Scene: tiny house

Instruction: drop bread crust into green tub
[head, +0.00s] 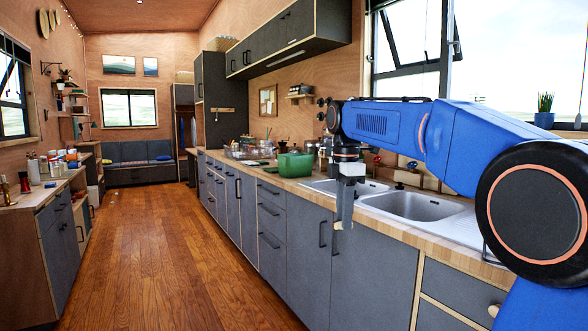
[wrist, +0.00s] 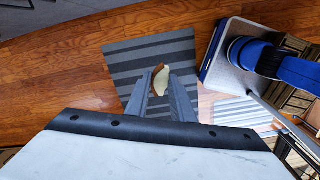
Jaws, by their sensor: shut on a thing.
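My gripper (head: 344,212) hangs pointing down in front of the sink counter, out over the floor side. In the wrist view, its two fingers (wrist: 160,85) are closed on the bread crust (wrist: 161,77), a small curved piece with a pale middle and brown edge. In the head view only a small tan bit of the crust (head: 337,225) shows at the fingertips. The green tub (head: 295,166) stands on the wooden counter, left of my gripper and farther back. The inside of the tub is mostly hidden.
The double sink (head: 412,206) lies in the counter (head: 270,176), behind and right of my gripper. Jars and dishes crowd the counter beyond the tub. A striped grey rug (wrist: 125,58) lies on the floor below. The wooden floor aisle (head: 160,250) is clear.

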